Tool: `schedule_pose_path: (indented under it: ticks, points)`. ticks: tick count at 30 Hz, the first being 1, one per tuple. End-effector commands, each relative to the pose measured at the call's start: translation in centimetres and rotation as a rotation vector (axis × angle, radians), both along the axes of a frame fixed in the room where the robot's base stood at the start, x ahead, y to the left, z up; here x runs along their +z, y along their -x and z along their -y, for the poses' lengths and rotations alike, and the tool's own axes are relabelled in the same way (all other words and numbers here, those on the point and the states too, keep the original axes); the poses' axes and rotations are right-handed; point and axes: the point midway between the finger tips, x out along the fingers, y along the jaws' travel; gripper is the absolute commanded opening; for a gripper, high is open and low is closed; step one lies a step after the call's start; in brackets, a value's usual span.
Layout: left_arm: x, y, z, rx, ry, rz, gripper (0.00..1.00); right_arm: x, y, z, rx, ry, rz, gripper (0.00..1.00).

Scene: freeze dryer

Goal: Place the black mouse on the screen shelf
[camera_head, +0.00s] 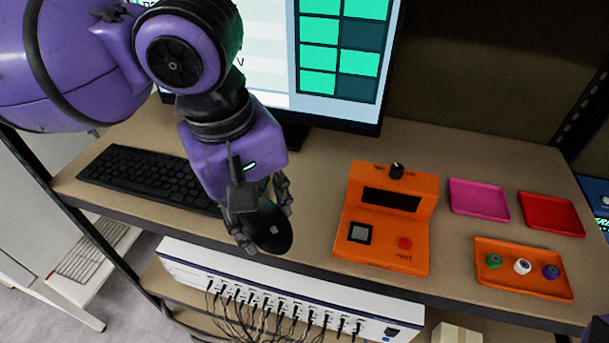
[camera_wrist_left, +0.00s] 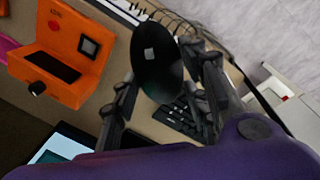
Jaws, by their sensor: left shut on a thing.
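The black mouse (camera_head: 274,232) is between the fingers of my left gripper (camera_head: 264,218), which is shut on it. In the head view the mouse appears at the front edge of the wooden screen shelf (camera_head: 310,190); I cannot tell whether it touches the surface. In the left wrist view the mouse (camera_wrist_left: 157,62) is a dark oval with a small light square, with the left gripper's fingers (camera_wrist_left: 163,75) on both sides of it. My right gripper is not in view.
A black keyboard (camera_head: 150,180) lies left of the gripper, below the monitor (camera_head: 340,100). An orange device (camera_head: 390,215), a pink tray (camera_head: 478,199), a red tray (camera_head: 550,213) and an orange tray (camera_head: 524,284) with coloured caps are to the right. A cabled white unit (camera_head: 290,300) sits below.

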Motion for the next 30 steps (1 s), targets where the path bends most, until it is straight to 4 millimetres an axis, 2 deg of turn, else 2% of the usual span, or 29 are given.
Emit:
schedule_pose_path:
  ticks: [1,6,9,13,16,20,25,30]
  points:
    - [-1.2,-1.1,0.4,0.001,0.0,-0.016,0.14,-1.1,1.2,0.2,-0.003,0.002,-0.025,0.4]
    - [-3.2,-5.2,1.8,0.002,0.0,-0.015,0.14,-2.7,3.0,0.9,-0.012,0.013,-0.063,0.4]
    - [-4.5,-7.3,2.5,0.001,-0.001,-0.015,0.14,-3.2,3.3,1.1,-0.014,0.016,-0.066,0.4]
    - [-6.9,-9.1,3.1,0.001,-0.001,-0.013,0.14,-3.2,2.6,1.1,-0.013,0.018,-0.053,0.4]
    - [-8.0,-10.1,3.3,0.0,-0.002,-0.01,0.14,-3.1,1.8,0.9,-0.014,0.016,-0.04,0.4]
    - [-8.5,-10.7,3.6,-0.001,0.0,-0.007,0.14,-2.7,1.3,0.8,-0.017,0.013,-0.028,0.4]
    - [-9.7,-11.6,3.8,0.001,-0.001,-0.009,0.14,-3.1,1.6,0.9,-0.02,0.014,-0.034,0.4]
    - [-12.3,-11.5,3.8,-0.001,-0.002,-0.007,0.14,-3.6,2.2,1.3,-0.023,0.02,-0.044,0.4]
